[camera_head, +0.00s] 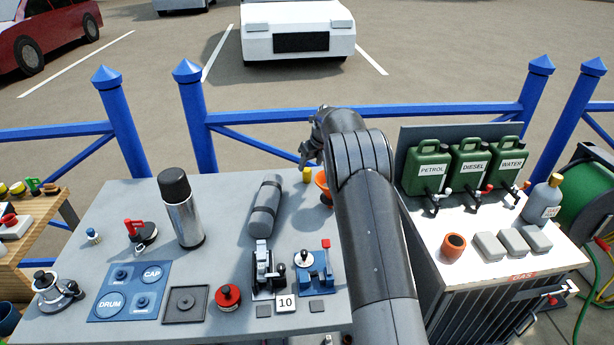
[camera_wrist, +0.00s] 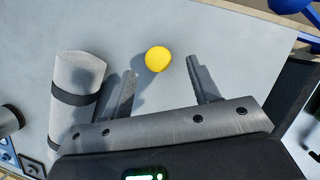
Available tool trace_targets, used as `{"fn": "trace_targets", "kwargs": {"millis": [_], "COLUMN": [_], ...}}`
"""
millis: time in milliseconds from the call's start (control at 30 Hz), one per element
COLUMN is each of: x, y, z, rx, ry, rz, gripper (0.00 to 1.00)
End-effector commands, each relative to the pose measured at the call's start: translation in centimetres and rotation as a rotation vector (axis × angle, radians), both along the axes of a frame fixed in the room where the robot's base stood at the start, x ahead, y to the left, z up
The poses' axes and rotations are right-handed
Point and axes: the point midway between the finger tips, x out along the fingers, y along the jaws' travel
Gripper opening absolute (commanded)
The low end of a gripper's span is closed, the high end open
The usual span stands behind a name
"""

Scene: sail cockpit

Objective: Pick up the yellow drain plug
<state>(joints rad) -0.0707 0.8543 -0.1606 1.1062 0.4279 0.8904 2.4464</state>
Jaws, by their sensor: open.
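The yellow drain plug (camera_wrist: 158,59) shows as a round yellow top on the grey table, just beyond my fingertips and between their lines in the wrist view. In the head view the yellow plug (camera_head: 306,175) stands near the table's far edge, right of the grey roll. My gripper (camera_wrist: 162,72) is open and empty, with one finger on each side of the plug's line. In the head view my gripper (camera_head: 312,150) is above the plug, partly hidden by my own arm.
A strapped grey roll (camera_wrist: 75,95) lies close left of my left finger. An orange cup-like thing (camera_head: 325,186) stands right of the plug, partly behind my arm. A steel flask (camera_head: 183,210) stands farther left. A blue railing (camera_head: 260,115) runs behind the table.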

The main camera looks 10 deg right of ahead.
Motion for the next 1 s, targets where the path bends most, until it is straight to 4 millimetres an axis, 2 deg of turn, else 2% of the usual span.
{"fn": "trace_targets", "kwargs": {"millis": [133,400,667,1000], "x": [0.3,1.5,1.6,1.6], "y": [0.2,1.1,1.2,1.2], "z": [-1.0,-4.5,-4.9,-4.8], "rx": [0.000,-0.001,-0.001,-0.001], "ry": [-0.001,-0.001,-0.001,-0.001], "rz": [0.000,0.001,0.001,0.001], "gripper": [0.56,0.56,0.56,0.28]}}
